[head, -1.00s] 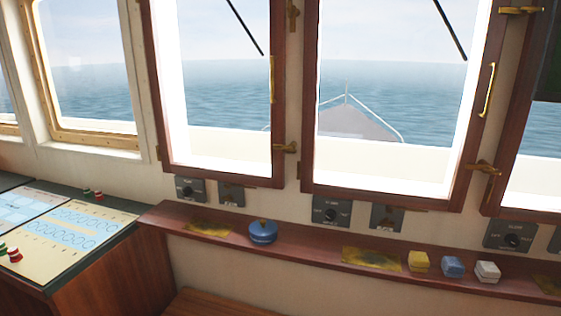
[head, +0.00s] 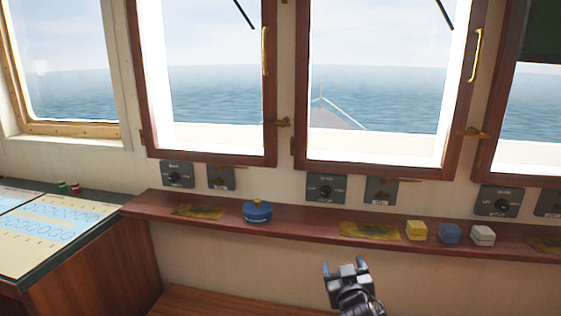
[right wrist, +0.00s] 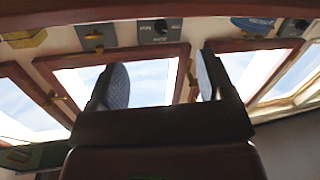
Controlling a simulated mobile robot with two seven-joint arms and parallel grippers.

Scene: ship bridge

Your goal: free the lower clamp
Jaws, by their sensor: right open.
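A brass clamp (head: 473,132) sits at the lower right of the right-hand wooden window frame (head: 385,172). Another brass clamp (head: 284,122) sits at the lower right of the middle window frame (head: 215,160). Which one is the lower clamp meant, I cannot tell. My right gripper (head: 345,266) is open and empty, below the shelf and well apart from both clamps. In the right wrist view its two pads (right wrist: 162,85) stand apart with windows behind, and brass clamps (right wrist: 55,97) show small beyond them. My left gripper is not in view.
A wooden shelf (head: 300,226) runs under the windows, bearing a blue round tin (head: 257,212), a yellow block (head: 416,230), a blue block (head: 450,233) and a white block (head: 482,236). Dark switch panels (head: 326,188) line the wall. A chart table (head: 60,225) stands left.

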